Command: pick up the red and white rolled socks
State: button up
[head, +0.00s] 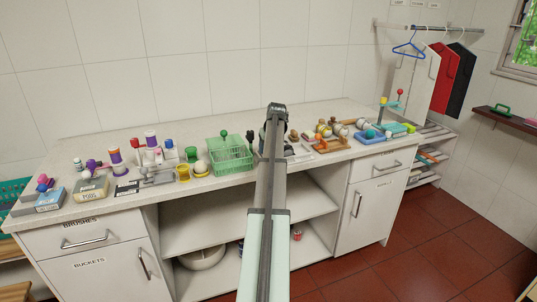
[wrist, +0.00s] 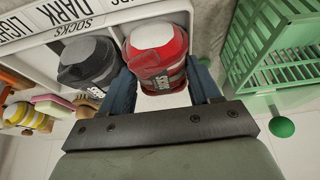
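The red and white rolled socks (wrist: 158,55) sit in a white tray (wrist: 112,18) in the wrist view, with a dark label band round them. My gripper (wrist: 163,88) has its two blue fingers spread on either side of the roll. A narrow gap seems to show at the sides, so the fingers look open around it; contact is hard to judge. In the head view my gripper (head: 272,135) is over the counter, and my arm hides the socks there.
A grey and black roll (wrist: 88,62) lies beside the red one, close to the left finger. A green basket (head: 230,156) stands just left of my arm; it also shows in the wrist view (wrist: 262,45). Wooden racks (head: 328,145) with items stand to the right.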

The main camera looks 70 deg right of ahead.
jog(key=c, duration=0.6)
notch_tip(320, 180, up, 16)
jog(key=shift+r, duration=0.1)
jog(key=shift+c, duration=0.2)
jog(key=w+a+f, duration=0.9)
jog(key=a, duration=0.1)
jog(key=shift+w+f, duration=0.2)
jog(key=shift+f, duration=3.15)
